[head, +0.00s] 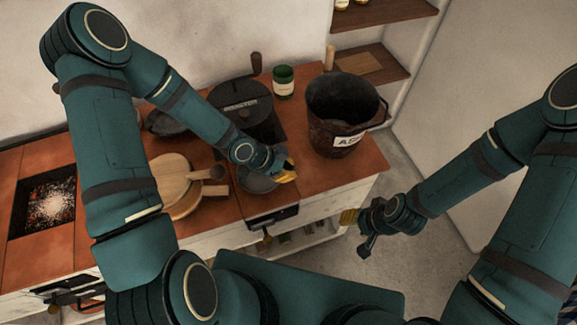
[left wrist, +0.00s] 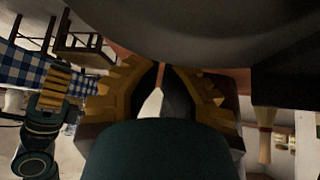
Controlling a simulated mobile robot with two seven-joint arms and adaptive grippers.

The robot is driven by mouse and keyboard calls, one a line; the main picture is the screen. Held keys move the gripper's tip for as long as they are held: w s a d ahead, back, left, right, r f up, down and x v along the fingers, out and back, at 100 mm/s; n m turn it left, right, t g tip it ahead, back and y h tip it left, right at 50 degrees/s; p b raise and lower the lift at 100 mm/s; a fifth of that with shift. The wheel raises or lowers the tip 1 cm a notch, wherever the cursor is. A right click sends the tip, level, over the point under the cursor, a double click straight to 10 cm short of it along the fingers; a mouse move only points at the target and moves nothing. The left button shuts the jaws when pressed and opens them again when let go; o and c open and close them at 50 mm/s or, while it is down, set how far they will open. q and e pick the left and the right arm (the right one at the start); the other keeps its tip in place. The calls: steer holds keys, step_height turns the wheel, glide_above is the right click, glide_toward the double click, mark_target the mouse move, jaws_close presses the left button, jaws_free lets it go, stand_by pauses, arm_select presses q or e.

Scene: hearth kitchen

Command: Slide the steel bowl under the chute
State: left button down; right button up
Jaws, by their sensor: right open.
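The steel bowl (head: 257,182) is a dark grey round bowl near the front edge of the counter, partly hidden by my left forearm and gripper. My left gripper (head: 287,173) is at the bowl's right side, with its yellow fingers close to the rim; contact cannot be told. In the left wrist view the fingertips (left wrist: 162,66) come almost together under a large dark curved surface. The dark mill (head: 243,104), marked with lettering, stands behind the bowl; its chute is not clearly visible. My right gripper (head: 357,217) is open and empty, in front of the counter.
A dark bucket (head: 332,128) with a label stands on the counter at right. A green jar (head: 283,81) is at the back. Round wooden boards (head: 172,180) lie left of the bowl. A glowing ember pit (head: 48,205) is at far left.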

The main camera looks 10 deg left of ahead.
arm_select(q)
step_height(320, 180, up, 10)
stand_by(0.6)
